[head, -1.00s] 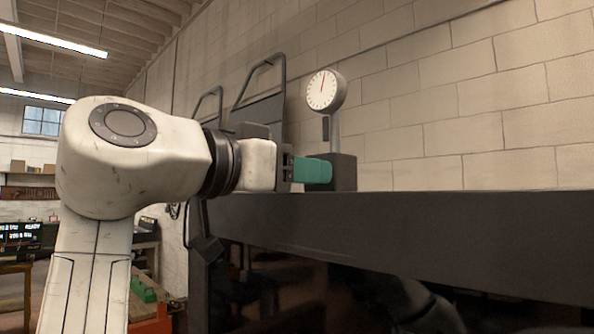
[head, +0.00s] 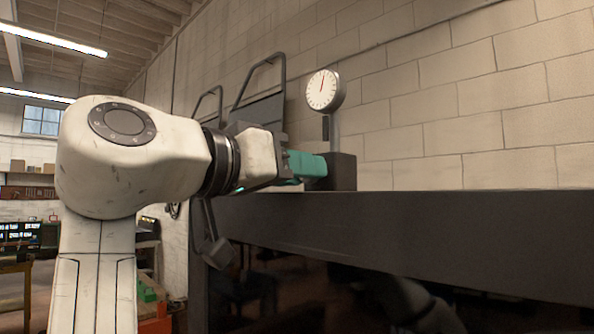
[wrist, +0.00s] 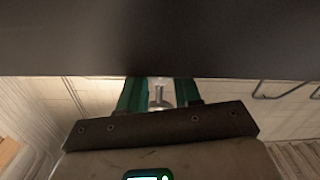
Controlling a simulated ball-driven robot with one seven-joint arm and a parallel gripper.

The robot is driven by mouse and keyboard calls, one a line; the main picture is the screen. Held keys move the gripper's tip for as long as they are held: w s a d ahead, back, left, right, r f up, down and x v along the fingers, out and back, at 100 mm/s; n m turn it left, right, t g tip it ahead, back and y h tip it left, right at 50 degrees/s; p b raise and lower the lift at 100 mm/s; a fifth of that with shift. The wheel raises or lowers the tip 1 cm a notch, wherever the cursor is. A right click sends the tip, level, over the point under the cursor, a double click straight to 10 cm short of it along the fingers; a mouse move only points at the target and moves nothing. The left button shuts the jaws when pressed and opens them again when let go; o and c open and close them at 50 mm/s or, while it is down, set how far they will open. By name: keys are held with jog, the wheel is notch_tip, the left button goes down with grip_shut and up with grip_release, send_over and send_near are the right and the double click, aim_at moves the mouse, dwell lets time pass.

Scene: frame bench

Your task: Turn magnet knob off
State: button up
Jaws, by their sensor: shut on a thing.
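The magnet base (head: 343,171) is a dark block on the bench top in the head view. The dial gauge (head: 322,91) stands above it on a post. My gripper (head: 320,169) reaches in from the left with its teal fingers against the block's near left side. The fingers are shut on the magnet knob, which they hide in the head view. In the wrist view my gripper (wrist: 160,90) shows two teal fingers with a small pale metal piece between them. I cannot tell there whether that piece is the knob.
The dark bench (head: 400,233) fills the lower right, with its top free to the right of the base. Dark metal frames (head: 259,105) stand behind my wrist. A pale block wall (head: 480,110) closes the back.

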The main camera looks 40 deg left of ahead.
jog(key=o, duration=1)
jog(key=shift+o, duration=0.2)
jog(key=s+b, duration=0.4)
jog(key=s, duration=0.6)
jog(key=shift+s+a, duration=0.4)
jog(key=shift+a, duration=0.05)
